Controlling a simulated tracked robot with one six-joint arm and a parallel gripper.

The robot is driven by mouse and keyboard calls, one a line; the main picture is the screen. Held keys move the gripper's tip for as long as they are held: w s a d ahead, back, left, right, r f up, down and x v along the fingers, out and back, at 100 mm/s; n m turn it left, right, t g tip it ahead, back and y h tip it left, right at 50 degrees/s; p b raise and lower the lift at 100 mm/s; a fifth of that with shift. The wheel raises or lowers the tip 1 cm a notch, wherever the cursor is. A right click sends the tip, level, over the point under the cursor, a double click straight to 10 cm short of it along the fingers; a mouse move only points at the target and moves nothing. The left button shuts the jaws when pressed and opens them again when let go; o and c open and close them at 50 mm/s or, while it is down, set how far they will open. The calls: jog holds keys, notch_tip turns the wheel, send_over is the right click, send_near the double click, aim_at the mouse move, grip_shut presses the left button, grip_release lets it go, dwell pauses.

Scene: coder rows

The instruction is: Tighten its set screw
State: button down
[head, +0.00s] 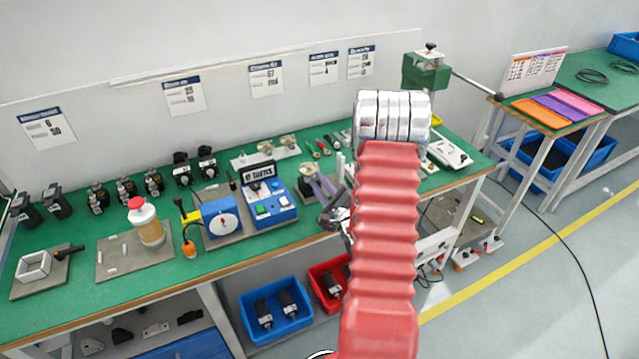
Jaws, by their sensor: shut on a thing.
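My gripper (335,216) shows as a dark grey, partly hidden shape at the bench's front edge, just left of my red arm sleeve. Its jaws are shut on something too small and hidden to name. Several black coders (153,182) stand in a row along the back left of the bench. No set screw can be made out. Small hand tools with red and green handles (317,150) lie behind the holder.
Blue (275,312) and red bins are below. The bench's front left strip is clear.

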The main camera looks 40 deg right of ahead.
jog(key=shift+s+f+m, duration=0.1)
jog(key=shift+f+m, duration=0.15)
jog(key=shift+m, duration=0.65)
jog(key=c, duration=2)
grip_release()
jog(key=o, duration=0.4)
jog(key=shift+r, duration=0.15)
jog(key=shift+c, duration=0.2)
jog(key=v, duration=1.3)
jog(key=shift+s+a, duration=0.15)
jog(key=shift+s, duration=0.2)
